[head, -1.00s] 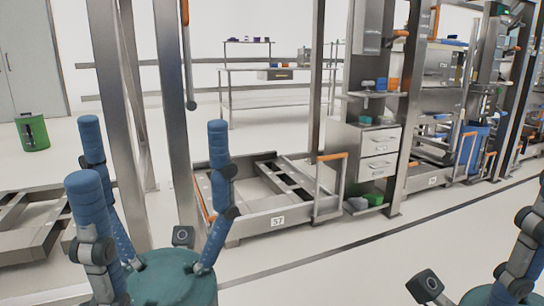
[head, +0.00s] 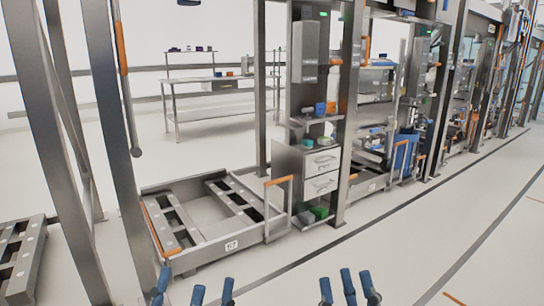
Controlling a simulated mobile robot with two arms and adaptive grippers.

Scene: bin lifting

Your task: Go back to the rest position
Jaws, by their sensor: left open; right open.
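My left gripper (head: 196,288) shows at the bottom edge, left of centre. Its blue fingers are spread and nothing is between them. My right gripper (head: 348,284) shows at the bottom edge, right of centre, also with blue fingers apart and empty. The palms and arms of both are below the picture. Neither gripper appears to touch anything. No bin is held.
A low metal frame cart (head: 215,248) marked 57 stands on the floor ahead, with an orange handle (head: 279,180). Metal posts rise at the left. Open floor lies to the right, crossed by a dark line.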

